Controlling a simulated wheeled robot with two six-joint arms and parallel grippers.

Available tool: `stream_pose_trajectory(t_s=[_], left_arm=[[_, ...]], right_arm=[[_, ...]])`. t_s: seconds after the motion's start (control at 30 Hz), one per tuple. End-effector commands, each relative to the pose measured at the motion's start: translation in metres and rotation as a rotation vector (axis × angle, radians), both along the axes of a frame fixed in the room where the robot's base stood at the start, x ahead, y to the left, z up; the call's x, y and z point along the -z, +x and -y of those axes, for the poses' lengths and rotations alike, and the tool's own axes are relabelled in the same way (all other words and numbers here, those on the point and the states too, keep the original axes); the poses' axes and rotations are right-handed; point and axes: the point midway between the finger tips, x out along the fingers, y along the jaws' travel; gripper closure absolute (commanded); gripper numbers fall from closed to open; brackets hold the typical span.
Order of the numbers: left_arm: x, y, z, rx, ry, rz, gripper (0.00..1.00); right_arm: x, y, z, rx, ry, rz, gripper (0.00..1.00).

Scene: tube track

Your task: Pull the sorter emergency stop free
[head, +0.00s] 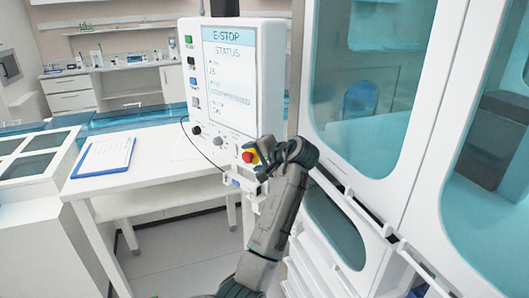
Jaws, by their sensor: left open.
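The emergency stop (250,156) is a red button on a yellow base, low on the right side of the white control panel (185,60). The panel's screen (229,68) reads E-STOP STATUS. My left gripper (262,162) is right at the button, its dark fingers overlapping the button's right side. The gripper is open. I cannot tell whether a finger touches the button. The arm hides part of the panel's lower right edge. My right gripper is not in view.
A white cabinet with teal glass doors (370,110) stands close on the right of my arm. A white table (160,160) with a blue clipboard (104,157) stands at the left. A thin cable hangs down the panel's left side. Counters line the back wall.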

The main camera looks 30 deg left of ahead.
Motion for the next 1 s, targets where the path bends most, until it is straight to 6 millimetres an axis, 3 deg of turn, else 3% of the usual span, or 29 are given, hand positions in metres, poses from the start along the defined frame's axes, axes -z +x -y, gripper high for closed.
stream_pose_trajectory(t_s=[0.2, 0.53, 0.77, 0.8, 0.83, 0.93, 1.0], left_arm=[[0.009, 0.006, -0.017, 0.000, 0.000, -0.001, 0.39], [0.011, 0.007, -0.019, 0.000, -0.001, 0.000, 0.39], [0.011, 0.006, -0.019, 0.000, -0.001, 0.000, 0.84], [0.011, 0.006, -0.019, 0.000, -0.001, 0.000, 0.86], [0.011, 0.006, -0.019, 0.000, -0.001, 0.000, 0.69], [0.011, 0.006, -0.019, 0.000, -0.001, 0.000, 0.89], [0.011, 0.006, -0.019, 0.000, -0.002, 0.000, 0.92]], right_arm=[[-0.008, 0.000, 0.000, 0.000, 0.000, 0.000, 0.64], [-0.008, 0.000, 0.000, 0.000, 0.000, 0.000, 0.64], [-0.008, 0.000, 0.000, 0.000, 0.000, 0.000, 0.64], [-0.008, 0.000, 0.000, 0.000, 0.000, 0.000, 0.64], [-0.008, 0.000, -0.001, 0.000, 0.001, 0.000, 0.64], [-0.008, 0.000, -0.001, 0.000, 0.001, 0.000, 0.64], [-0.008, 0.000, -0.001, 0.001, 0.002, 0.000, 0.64]])
